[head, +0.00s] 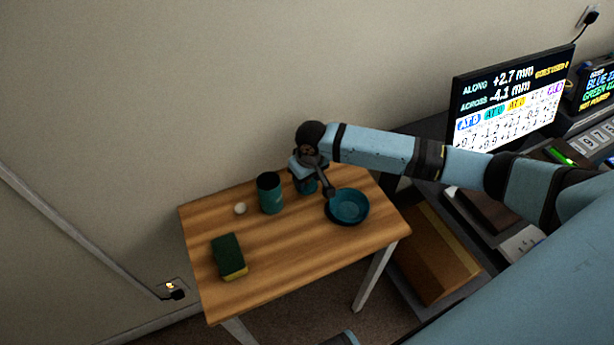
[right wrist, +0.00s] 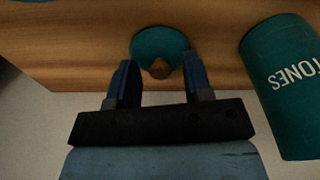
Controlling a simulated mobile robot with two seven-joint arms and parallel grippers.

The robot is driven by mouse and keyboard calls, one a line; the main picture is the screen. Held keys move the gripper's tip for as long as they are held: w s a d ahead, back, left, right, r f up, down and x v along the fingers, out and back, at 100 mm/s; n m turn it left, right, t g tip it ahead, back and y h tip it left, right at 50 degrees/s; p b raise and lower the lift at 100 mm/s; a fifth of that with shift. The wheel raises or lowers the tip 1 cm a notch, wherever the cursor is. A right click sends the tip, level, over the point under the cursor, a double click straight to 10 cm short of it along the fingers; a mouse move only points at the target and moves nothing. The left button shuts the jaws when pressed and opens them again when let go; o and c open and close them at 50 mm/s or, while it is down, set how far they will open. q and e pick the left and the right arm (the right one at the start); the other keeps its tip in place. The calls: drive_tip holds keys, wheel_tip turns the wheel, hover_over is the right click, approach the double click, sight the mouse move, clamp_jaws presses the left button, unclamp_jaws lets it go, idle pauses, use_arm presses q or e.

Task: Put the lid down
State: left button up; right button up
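The teal round lid (right wrist: 160,42) with a small wooden knob (right wrist: 160,69) shows just beyond my right fingertips in the right wrist view, against the wooden table. My right gripper (right wrist: 159,72) is open, with a finger on each side of the knob and visible gaps; it does not grip it. I cannot tell whether the lid touches the table. In the head view my right gripper (head: 306,180) is low over the table's back edge, largely hiding what is beneath it. A teal canister (head: 270,198) with a dark top stands to its left; its lettering shows in the right wrist view (right wrist: 285,85). My left gripper is not in view.
A teal dish (head: 347,207) lies right of my gripper on the wooden table (head: 290,250). A green and yellow sponge (head: 229,257) lies front left, a small pale round thing (head: 240,208) beside the canister. The table's front middle is clear. A screen (head: 508,100) stands on the right.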

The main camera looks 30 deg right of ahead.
sight(310, 187)
drive_tip(key=shift+r, duration=0.2)
wheel_tip(310, 187, up, 12)
drive_tip(key=s+p, duration=0.1)
drive_tip(key=shift+s, duration=0.2)
drive_tip(key=shift+d+f, duration=0.1)
idle(0.5)
